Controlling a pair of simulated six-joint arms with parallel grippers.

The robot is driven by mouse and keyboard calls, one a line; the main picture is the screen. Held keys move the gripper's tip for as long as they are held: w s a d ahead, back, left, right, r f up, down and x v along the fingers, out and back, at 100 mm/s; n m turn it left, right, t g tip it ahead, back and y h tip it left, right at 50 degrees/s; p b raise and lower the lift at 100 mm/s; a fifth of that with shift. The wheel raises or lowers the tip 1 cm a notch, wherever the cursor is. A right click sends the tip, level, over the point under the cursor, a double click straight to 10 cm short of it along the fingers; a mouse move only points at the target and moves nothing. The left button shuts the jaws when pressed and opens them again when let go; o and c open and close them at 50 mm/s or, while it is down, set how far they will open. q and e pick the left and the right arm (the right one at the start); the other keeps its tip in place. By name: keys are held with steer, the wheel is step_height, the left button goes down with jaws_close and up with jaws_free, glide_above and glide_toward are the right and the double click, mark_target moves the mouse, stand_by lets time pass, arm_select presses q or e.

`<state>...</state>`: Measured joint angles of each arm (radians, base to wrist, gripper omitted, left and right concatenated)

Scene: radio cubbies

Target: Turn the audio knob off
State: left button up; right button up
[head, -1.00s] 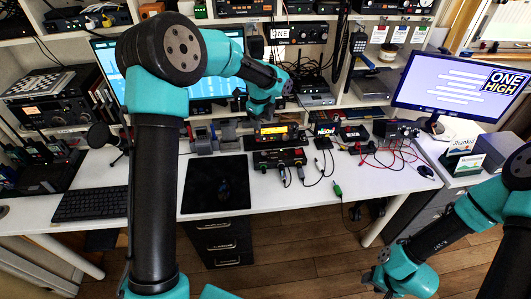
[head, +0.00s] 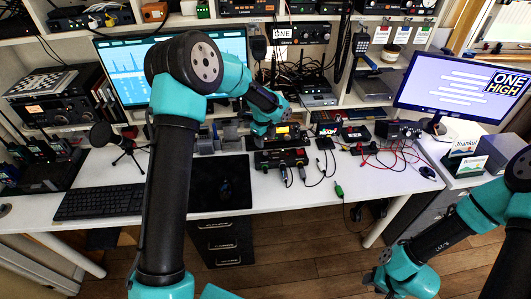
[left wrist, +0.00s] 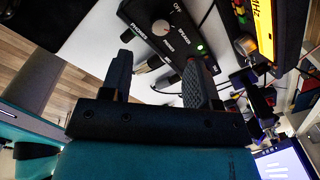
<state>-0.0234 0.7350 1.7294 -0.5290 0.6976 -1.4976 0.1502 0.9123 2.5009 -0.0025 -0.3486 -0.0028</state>
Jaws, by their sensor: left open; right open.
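The box carries white lettering, including "OFF", and a lit green light. In the head view the box (head: 285,157) sits on the desk below the orange-lit radio (head: 288,133); its knob is too small to make out there. My left gripper (left wrist: 160,65) is open and empty. Its fingers point at the box, and the knob shows between and beyond the fingertips. In the head view my left gripper (head: 264,140) hides part of the radio. My right gripper (head: 378,281) is open at the lower right, away from the desk.
Cables (head: 302,176) run from the front of the box. A black mat (head: 215,185) lies to its left, and a keyboard (head: 100,202) farther left. A power supply (head: 398,130) with red leads stands to the right. Shelves and a monitor (head: 125,75) stand behind.

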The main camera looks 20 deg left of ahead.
mark_target(266, 154)
arm_select(q)
steer(key=f, duration=0.8)
steer(key=shift+w+d+f, duration=0.1)
steer(key=shift+w, duration=0.15)
steer(key=shift+c, duration=0.3)
steer(key=c, duration=0.9)
steer(key=shift+o, duration=0.2)
steer(key=shift+n, duration=0.3)
steer(key=n, duration=1.1)
steer(key=shift+y, duration=0.3)
steer(key=shift+n, duration=0.3)
